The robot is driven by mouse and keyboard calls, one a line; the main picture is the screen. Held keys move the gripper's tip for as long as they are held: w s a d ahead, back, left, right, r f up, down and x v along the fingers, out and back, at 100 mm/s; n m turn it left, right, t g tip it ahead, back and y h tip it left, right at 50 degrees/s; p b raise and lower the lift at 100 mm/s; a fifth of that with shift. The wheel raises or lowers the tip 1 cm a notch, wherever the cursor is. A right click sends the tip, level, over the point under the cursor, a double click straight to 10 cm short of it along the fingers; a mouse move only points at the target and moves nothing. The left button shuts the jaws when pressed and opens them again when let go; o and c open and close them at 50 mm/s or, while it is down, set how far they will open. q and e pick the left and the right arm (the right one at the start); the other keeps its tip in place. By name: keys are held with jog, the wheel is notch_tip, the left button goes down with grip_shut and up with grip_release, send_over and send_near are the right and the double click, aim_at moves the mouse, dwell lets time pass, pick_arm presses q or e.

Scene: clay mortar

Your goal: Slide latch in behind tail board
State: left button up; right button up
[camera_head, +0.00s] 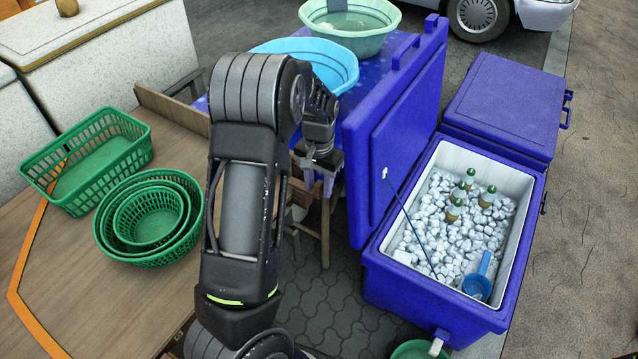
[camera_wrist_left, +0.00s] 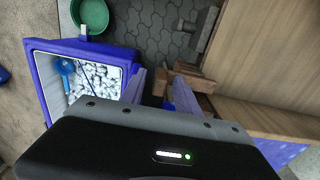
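My left gripper (camera_head: 318,182) points down beside the right side of the wooden cart. Its two pale fingers look apart, with nothing clearly held between them. In the left wrist view, the fingers (camera_wrist_left: 160,90) show above the dark housing, close to brown wooden pieces (camera_wrist_left: 192,78). These pieces stick out from the cart's wooden side board (camera_wrist_left: 222,45), which may be the tail board. I cannot tell which piece is the latch. My left arm hides much of this area in the head view. My right gripper is not in view.
An open blue cooler (camera_head: 423,310) of ice and bottles stands to the right, its raised lid (camera_head: 400,130) close to the gripper. Green baskets (camera_head: 150,215) sit on the cart top (camera_head: 75,290). Basins (camera_head: 340,70) stand behind. Some paving (camera_head: 325,295) is clear.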

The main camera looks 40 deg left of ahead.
pick_arm(q)
grip_shut()
jog(key=shift+a, duration=0.1)
dwell(1.2)
